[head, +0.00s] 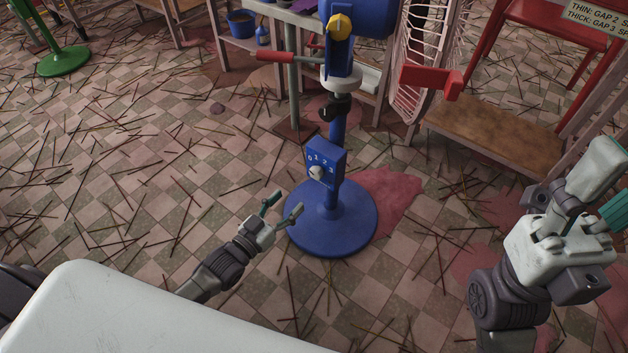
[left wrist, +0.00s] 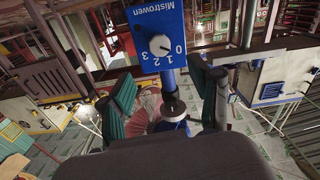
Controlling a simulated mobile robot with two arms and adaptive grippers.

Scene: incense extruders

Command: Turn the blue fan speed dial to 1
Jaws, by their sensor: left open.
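The blue fan (head: 330,215) stands on a round base on the floor in the middle of the head view. Its speed dial is a white knob (head: 317,172) on a blue box marked 0, 1, 2, 3. In the left wrist view the knob (left wrist: 159,45) appears upside down, above and between my fingers; its exact setting is too small to tell. My left gripper (head: 286,203) is open and empty, in front of the dial box, lower and to its left, apart from it. My right gripper (head: 599,195) is at the right edge, partly cut off.
A green round stand (head: 63,61) is at the far left. A wooden shelf (head: 500,135) and red table (head: 560,22) stand behind right. A red-handled lever (head: 276,56) sticks out left of the fan post. Thin sticks litter the tiled floor.

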